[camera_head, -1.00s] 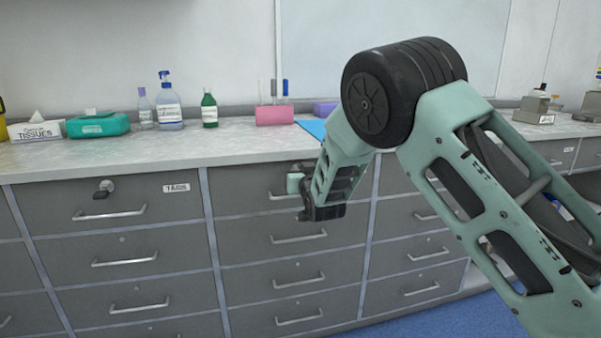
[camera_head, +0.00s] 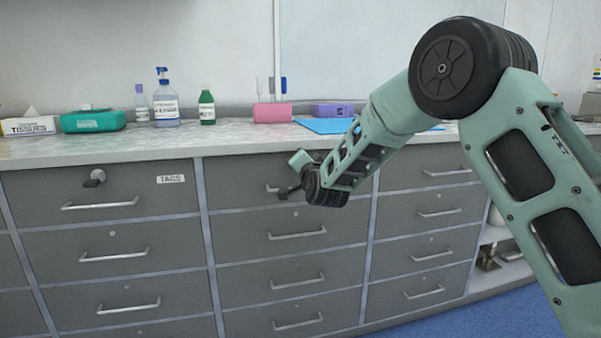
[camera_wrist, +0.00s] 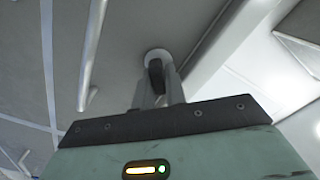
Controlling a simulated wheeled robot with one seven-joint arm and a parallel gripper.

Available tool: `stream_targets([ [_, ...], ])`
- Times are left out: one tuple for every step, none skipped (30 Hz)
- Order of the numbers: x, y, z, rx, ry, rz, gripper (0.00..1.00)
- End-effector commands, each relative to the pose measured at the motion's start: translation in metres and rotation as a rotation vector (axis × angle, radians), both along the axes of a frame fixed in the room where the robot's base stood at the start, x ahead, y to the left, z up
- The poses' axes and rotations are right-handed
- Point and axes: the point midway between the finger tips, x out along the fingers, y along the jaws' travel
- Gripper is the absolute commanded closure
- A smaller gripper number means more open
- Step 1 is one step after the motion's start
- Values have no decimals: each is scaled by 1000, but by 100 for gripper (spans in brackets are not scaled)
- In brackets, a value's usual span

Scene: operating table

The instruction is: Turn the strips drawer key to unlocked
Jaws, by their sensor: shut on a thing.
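The dark key (camera_wrist: 156,76) sits in a round lock in the wrist view, with its bow between the two light fingers of my gripper (camera_wrist: 158,92). My gripper is shut on this key. In the head view my gripper (camera_head: 289,190) is at the front of the top drawer (camera_head: 235,188) of the middle column, near its handle. My wrist and forearm cover the right part of that drawer front, and no strips label is readable. The key itself cannot be made out clearly in the head view.
The left top drawer, labelled TAGS (camera_head: 170,179), has its own lock and key (camera_head: 95,178). The counter (camera_head: 150,146) above holds bottles, a tissue box (camera_head: 28,126), a teal pack (camera_head: 93,121) and a pink holder (camera_head: 272,112). Blue floor is clear in front.

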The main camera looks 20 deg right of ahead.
Motion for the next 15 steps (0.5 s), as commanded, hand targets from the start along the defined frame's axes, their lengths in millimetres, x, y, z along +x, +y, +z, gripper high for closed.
stream_targets([
  [0, -2, -4, 46, -2, -2, 100],
  [0, -2, -5, 76, -2, -2, 100],
  [0, -2, -5, 113, -1, -1, 100],
  [0, -2, -5, 141, -1, -1, 100],
  [0, -3, -5, 170, -2, -2, 100],
  [0, -2, -5, 208, -2, -1, 100],
  [0, -3, -5, 236, -3, -2, 100],
  [0, -3, -6, 265, -3, -2, 100],
  [0, -3, -6, 302, -3, -1, 100],
  [0, -3, -6, 329, -2, -2, 100],
  [0, -3, -7, 357, -1, -1, 100],
  [0, -3, -7, 391, -2, -2, 100],
  [0, -3, -7, 416, -1, -1, 100],
  [0, -3, -7, 441, -2, -1, 100],
  [0, -3, -7, 472, -3, -1, 100],
])
